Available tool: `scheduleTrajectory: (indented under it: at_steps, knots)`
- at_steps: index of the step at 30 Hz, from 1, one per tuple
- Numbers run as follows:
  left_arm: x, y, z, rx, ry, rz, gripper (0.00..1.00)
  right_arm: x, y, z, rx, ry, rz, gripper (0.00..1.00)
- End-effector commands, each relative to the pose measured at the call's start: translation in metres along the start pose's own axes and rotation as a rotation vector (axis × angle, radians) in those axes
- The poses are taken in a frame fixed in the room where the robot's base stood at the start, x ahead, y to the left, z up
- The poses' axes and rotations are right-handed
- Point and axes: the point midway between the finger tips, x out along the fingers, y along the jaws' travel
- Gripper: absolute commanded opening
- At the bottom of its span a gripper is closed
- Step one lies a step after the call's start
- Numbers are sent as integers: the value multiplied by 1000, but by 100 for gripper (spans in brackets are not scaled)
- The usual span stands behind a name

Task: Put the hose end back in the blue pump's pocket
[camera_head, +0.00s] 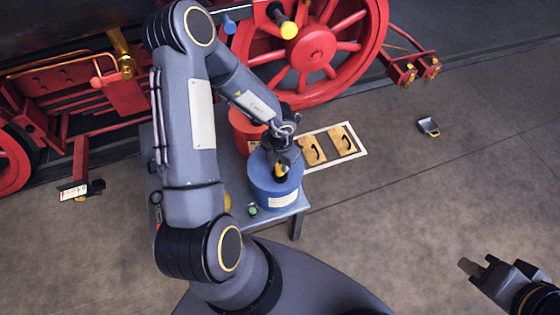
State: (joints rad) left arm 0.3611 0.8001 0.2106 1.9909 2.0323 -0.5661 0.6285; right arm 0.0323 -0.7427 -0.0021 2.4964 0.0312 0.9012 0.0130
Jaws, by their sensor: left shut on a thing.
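The blue pump (267,188) is a round blue drum with a white label, standing on a grey table. My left gripper (284,158) is over its top, pointing down and shut on the hose end (280,171), a small yellow and dark piece. The hose end is at the pump's top; I cannot tell whether it is in the pocket, because the gripper hides part of it. My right gripper (479,266) is at the lower right, far from the pump, with nothing seen in it; its jaw opening is unclear.
A red drum (243,128) stands behind the blue pump. A white-edged board (358,150) with two yellow-brown plates lies to the right. The grey table (297,211) holds the pump. A red locomotive wheel (310,47) is behind. A small tray (428,126) lies on open floor at right.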

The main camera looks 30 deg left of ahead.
Motion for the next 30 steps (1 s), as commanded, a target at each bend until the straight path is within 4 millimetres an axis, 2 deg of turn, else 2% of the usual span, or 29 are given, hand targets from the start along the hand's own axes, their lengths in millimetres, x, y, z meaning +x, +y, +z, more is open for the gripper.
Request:
scheduleTrajectory:
  at_steps: [4,5,10,20,30]
  knots:
    - [0,0,0,0,0,0,3,0,0,0,0,0,0,0]
    - [0,0,0,0,0,0,34,0,0,0,0,0,0,0]
    - [0,0,0,0,0,0,56,0,0,0,0,0,0,0]
    - [-5,0,0,1,-1,0,56,-1,0,-1,0,0,0,0]
    - [-60,1,0,-2,-3,1,56,-10,-4,-5,0,0,0,0]
